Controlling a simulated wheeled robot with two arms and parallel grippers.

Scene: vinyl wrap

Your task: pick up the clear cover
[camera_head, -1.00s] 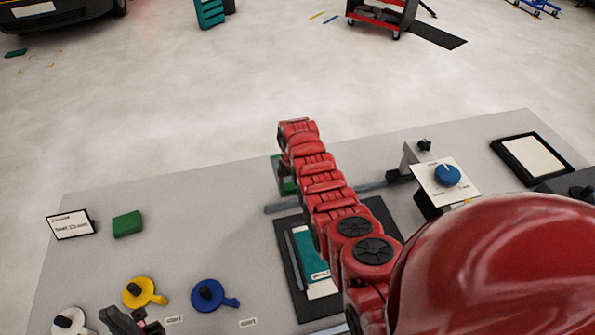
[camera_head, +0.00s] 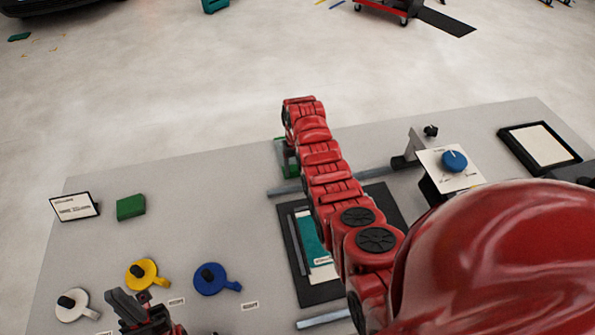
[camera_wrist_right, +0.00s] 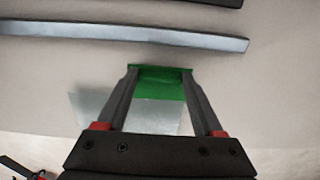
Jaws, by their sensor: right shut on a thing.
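My right gripper (camera_wrist_right: 160,69) is shut on a green strip (camera_wrist_right: 161,82) that lies between its fingertips. A pale, see-through sheet, seemingly the clear cover (camera_wrist_right: 92,108), shows below the strip between and beside the fingers. I cannot tell whether the two are joined or whether they are lifted. In the head view, a green part (camera_head: 281,150) shows beside the end of my right arm, which hides the gripper there. My left gripper (camera_head: 128,308) is at the bottom left; its finger gap is unclear.
A black-framed board with a teal panel (camera_head: 318,238) lies under my right arm. Grey bars (camera_wrist_right: 120,33) run nearby. Yellow (camera_head: 146,272), blue (camera_head: 212,279) and white (camera_head: 72,304) handled pieces, a green block (camera_head: 130,207) and a blue knob (camera_head: 454,161) occupy the table (camera_head: 190,175).

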